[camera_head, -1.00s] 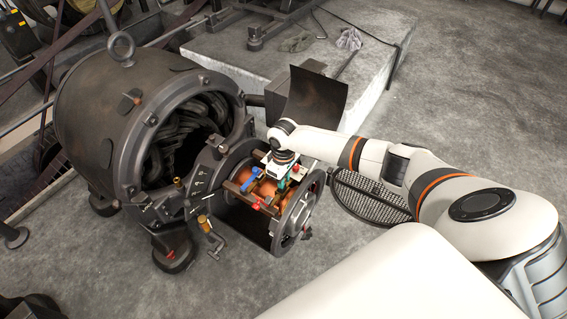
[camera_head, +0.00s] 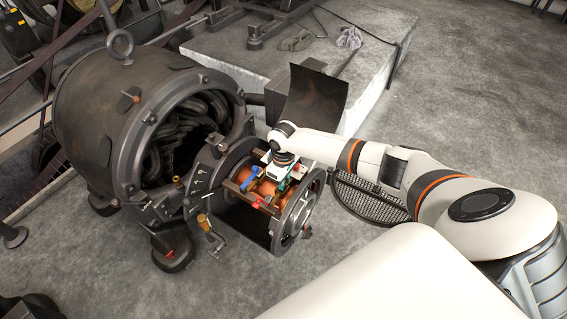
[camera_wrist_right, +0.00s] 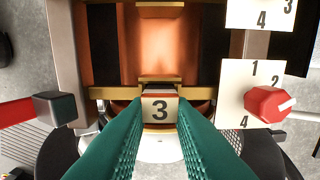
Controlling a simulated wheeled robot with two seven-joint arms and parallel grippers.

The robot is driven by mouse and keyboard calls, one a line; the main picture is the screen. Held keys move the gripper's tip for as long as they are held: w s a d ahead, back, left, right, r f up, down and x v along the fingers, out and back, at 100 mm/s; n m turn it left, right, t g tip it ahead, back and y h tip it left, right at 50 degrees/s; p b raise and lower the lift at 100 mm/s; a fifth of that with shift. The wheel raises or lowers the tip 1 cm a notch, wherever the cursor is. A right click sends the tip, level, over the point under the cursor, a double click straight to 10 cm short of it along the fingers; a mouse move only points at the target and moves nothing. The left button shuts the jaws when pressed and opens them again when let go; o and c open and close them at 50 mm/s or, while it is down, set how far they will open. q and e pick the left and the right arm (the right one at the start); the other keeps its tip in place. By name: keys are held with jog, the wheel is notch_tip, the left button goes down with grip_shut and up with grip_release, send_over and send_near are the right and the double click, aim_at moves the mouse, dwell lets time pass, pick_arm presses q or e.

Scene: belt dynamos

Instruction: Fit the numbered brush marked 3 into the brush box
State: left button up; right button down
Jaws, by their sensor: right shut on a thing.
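My right gripper (camera_head: 284,183) is over the brush gear at the open end of the dynamo. In the right wrist view its two green fingers (camera_wrist_right: 160,108) are shut on the brush marked 3 (camera_wrist_right: 160,112), a small block with a pale numbered face. Just beyond the brush is a brass-coloured holder (camera_wrist_right: 160,83), which looks like the brush box, in line with it. The brush's far end meets or overlaps this brass edge; I cannot tell how deep it sits. My left gripper is not in view.
A red knob (camera_wrist_right: 268,103) on a numbered plate stands close right of the fingers. Another numbered plate (camera_wrist_right: 262,14) is above it. The dynamo housing (camera_head: 110,110) stands left, a curved dark sheet (camera_head: 314,98) behind.

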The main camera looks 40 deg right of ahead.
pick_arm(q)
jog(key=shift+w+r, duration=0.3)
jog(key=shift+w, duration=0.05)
pick_arm(e)
jog(key=shift+f, duration=0.15)
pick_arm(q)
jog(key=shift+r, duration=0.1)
pick_arm(e)
jog(key=shift+s, duration=0.1)
jog(key=c, duration=1.2)
grip_release()
jog(key=shift+f, duration=0.1)
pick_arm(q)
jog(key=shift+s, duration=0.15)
pick_arm(e)
jog(key=shift+r, duration=0.35)
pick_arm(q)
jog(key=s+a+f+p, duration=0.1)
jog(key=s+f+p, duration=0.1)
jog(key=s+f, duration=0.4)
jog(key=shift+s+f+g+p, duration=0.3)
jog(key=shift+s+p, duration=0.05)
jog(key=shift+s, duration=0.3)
pick_arm(e)
notch_tip(320, 180, up, 11)
jog(key=shift+r, duration=0.2)
